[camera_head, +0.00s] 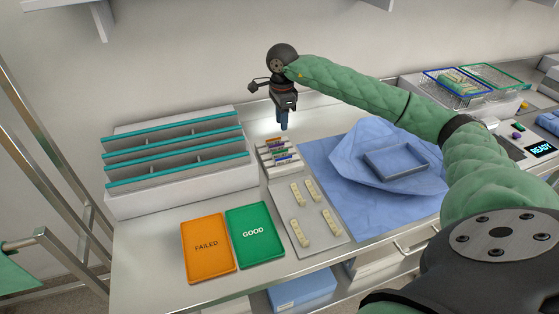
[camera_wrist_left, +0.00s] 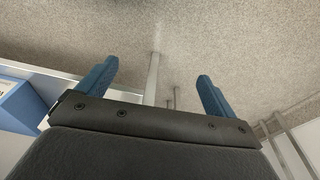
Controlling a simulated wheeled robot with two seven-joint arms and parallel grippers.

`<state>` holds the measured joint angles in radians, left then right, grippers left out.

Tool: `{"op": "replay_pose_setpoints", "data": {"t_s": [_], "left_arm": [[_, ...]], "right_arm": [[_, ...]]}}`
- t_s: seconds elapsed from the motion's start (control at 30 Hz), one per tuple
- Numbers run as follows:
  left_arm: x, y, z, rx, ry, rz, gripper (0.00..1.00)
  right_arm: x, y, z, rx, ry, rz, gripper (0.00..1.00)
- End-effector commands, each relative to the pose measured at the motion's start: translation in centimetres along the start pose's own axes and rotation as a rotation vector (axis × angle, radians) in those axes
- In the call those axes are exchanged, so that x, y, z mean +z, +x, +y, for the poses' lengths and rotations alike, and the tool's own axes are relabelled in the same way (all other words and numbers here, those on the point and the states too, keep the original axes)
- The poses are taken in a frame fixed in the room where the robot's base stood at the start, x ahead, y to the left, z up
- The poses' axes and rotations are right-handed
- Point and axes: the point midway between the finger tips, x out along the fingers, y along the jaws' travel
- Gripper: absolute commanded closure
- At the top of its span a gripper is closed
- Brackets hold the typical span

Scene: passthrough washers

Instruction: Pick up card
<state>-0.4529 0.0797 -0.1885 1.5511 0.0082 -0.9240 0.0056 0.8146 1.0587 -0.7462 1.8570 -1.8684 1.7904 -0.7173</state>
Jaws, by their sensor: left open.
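A small light rack (camera_head: 272,170) stands in the middle of the counter. It holds several thin pieces with coloured marks (camera_head: 282,156), which look like cards; they are too small to read. My right gripper (camera_head: 284,126) points down just above the back of this rack, its blue fingers apart from the pieces as far as I can see. Its fingers overlap in the head view, so their gap is hidden. My left gripper (camera_wrist_left: 157,86) is open and empty in the left wrist view, over speckled floor. It is outside the head view.
An orange FAILED tray (camera_head: 207,270) and a green GOOD tray (camera_head: 254,254) lie at the front. A white rack with teal dividers (camera_head: 150,205) stands left. A grey plate (camera_head: 325,241) bears several beige strips. A blue cloth (camera_head: 345,205) with a grey tray (camera_head: 372,172) lies right.

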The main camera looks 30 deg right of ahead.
Motion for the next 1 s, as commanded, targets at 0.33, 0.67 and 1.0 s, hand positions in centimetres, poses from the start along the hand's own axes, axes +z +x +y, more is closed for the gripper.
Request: {"op": "replay_pose_setpoints", "data": {"t_s": [0.33, 0.67, 1.0], "left_arm": [[-3.5, -11.2, 1.8, 0.032, -0.015, -0.025, 0.07], [-3.5, -14.1, 2.0, 0.037, -0.017, -0.038, 0.07], [-2.5, -11.0, 1.8, 0.033, -0.017, -0.041, 0.07]], "right_arm": [[0.0, 4.5, 0.0, 0.000, 0.000, 0.000, 0.72], [0.0, 5.5, 0.0, 0.001, 0.000, 0.000, 0.72], [0.1, 7.6, 0.0, 0.001, -0.001, 0.000, 0.72]]}}
